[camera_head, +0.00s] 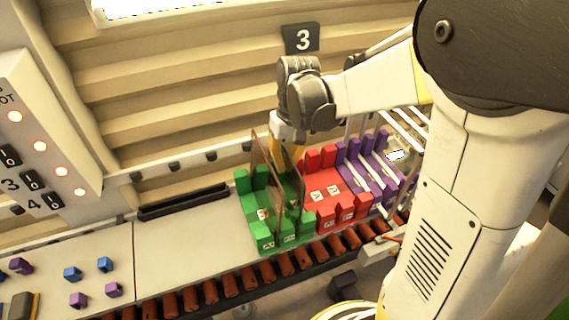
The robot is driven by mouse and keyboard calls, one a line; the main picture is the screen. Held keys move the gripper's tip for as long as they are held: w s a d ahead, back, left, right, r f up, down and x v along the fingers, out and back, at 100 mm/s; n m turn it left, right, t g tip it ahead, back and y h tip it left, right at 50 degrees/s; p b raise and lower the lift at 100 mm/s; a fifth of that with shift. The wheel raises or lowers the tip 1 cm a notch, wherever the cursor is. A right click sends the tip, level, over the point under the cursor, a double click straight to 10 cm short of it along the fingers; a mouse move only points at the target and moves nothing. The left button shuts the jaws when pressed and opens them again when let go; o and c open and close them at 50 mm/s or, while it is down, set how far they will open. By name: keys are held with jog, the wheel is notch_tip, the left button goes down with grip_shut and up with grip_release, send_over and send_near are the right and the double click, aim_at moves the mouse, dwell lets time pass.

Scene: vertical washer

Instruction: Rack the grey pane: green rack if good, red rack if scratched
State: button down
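The green rack (267,242) stands on the bench at the centre, with upright green posts. Thin brownish see-through panes (262,185) stand upright in or over it. The red rack (326,222) adjoins it on the right and shows no pane. My gripper (285,158) points down over the green rack, close to the panes. Its fingers are largely hidden behind a pane, so I cannot tell whether it is open or holds one. I cannot make out a scratch or which pane is the grey one.
A purple rack (365,180) stands right of the red one. A roller conveyor (245,287) runs along the front. A black slotted strip (184,202) lies left of the racks. Small blue and purple blocks (104,264) sit at the lower left. The bench between is clear.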

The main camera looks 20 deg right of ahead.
jog(key=shift+f+b, duration=0.4)
jog(key=shift+f, duration=0.05)
dwell(0.4)
jog(key=c, duration=1.5)
grip_release()
jog(key=shift+c, duration=0.2)
notch_tip(320, 180, up, 12)
jog(key=d, duration=0.1)
jog(key=shift+d, duration=0.15)
jog(key=shift+f, duration=0.15)
